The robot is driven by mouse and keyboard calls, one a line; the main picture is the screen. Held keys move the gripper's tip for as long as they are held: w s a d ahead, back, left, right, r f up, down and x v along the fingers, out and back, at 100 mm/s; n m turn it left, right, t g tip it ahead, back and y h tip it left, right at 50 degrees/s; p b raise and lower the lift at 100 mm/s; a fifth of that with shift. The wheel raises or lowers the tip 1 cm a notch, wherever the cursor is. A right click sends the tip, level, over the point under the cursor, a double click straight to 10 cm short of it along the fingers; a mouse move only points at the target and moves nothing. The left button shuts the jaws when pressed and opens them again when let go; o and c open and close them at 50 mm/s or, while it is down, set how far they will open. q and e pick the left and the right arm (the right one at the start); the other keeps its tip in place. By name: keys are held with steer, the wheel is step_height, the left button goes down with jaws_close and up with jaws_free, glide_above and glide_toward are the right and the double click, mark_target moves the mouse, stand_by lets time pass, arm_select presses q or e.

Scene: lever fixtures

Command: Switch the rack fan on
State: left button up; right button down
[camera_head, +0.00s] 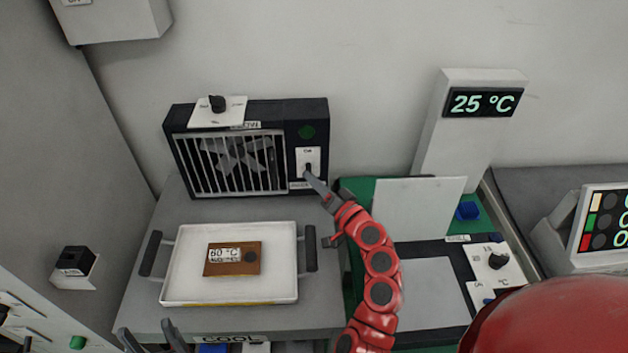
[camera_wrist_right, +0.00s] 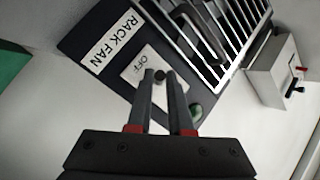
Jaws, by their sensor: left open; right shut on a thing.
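The rack fan (camera_head: 235,163) is a dark box with a barred grille at the back left; it also shows in the right wrist view (camera_wrist_right: 195,35). Its switch plate (camera_head: 301,154) is at the right of its front, under a dark green lamp (camera_head: 307,132). In the right wrist view the plate (camera_wrist_right: 134,69) reads OFF beside the RACK FAN label (camera_wrist_right: 105,40). My right gripper (camera_wrist_right: 160,80) is shut on the small dark switch lever (camera_wrist_right: 160,74), mostly hidden between the fingertips. My left gripper (camera_head: 150,337) is open at the lower left, away from the fan.
A white tray (camera_head: 178,275) with dark handles holds a brown block (camera_head: 233,268) labelled 60 °C, in front of the fan. A knob plate (camera_head: 218,109) sits on top of the fan. A display (camera_head: 484,102) reads 25 °C. A panel with a dial (camera_head: 497,262) stands right.

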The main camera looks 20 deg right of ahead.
steer(key=shift+w+d+r+m+g+p, duration=0.1)
steer(key=shift+r+m+g+p, duration=0.6)
steer(key=shift+g+p, duration=1.4)
steer(key=shift+w+a+r+m+g+p, duration=0.15)
steer(key=shift+r+m+g+p, duration=0.6)
steer(key=shift+p, duration=2.55)
steer(key=shift+w+d+r+m+g+p, duration=0.15)
steer(key=shift+r+m+g+p, duration=0.55)
steer(key=shift+g+p, duration=1.4)
steer(key=shift+r+t+p, duration=0.15)
steer(key=shift+t+p, duration=0.4)
steer(key=shift+p, duration=0.1)
steer(key=c, duration=0.8)
jaws_free()
steer(key=shift+c, duration=0.2)
